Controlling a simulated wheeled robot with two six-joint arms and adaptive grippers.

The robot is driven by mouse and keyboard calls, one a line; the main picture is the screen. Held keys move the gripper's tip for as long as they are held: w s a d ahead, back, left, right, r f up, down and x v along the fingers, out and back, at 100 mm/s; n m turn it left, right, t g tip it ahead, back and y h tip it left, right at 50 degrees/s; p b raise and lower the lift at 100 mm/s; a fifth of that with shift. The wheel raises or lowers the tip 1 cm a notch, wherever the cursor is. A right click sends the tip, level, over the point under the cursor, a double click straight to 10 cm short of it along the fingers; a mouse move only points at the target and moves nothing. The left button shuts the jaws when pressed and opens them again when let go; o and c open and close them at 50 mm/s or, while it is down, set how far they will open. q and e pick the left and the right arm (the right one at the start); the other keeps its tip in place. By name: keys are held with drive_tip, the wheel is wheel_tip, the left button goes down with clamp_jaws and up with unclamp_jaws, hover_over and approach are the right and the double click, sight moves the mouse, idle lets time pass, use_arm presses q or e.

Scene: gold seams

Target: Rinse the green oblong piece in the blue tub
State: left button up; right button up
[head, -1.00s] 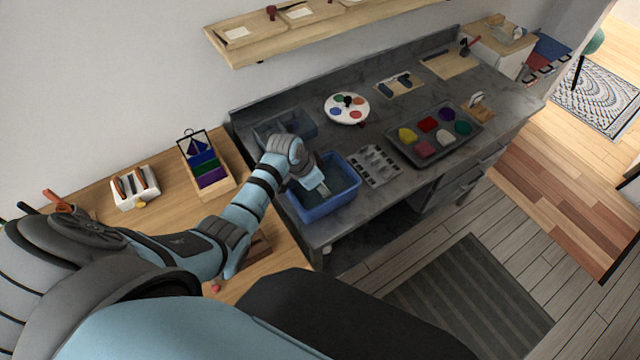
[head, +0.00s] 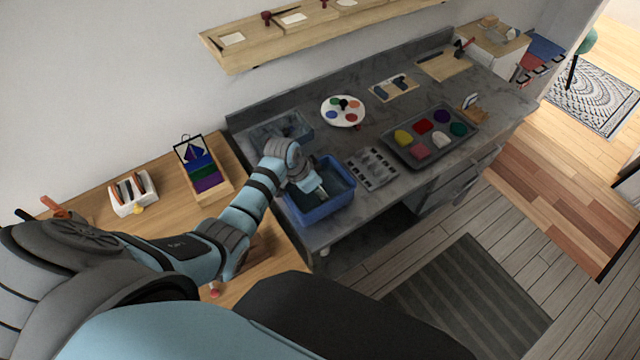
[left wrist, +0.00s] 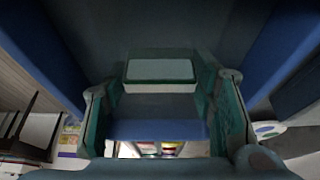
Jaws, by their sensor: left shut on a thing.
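The blue tub (head: 326,211) stands at the left end of the grey workbench. My left gripper (head: 317,189) points down into it, and the tub's blue walls (left wrist: 285,55) flank the fingers in the left wrist view. The left gripper (left wrist: 162,85) is shut on a pale, greyish-green oblong piece (left wrist: 160,70), seen between its fingertips. In the head view the piece is too small and covered to make out clearly. I cannot tell whether it touches the water or the tub's floor. My right gripper is not in view.
A grey-blue bin (head: 290,128) sits behind the tub. A grey slotted rack (head: 370,168) is close on its right, then a dark tray (head: 463,145) of coloured pieces. A round palette (head: 343,111) lies farther back. A wooden table (head: 125,180) adjoins on the left.

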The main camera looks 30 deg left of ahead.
use_arm(q)
drive_tip(key=shift+s, duration=0.1)
idle(0.4)
drive_tip(key=shift+w+d+b, duration=0.3)
drive_tip(key=shift+w, duration=0.25)
drive_tip(key=shift+r, duration=0.1)
wheel_tip(320, 180, up, 3)
drive_tip(key=p, duration=0.3)
drive_tip(key=shift+p, duration=0.3)
wheel_tip(320, 180, up, 8)
drive_tip(key=shift+r, duration=0.2)
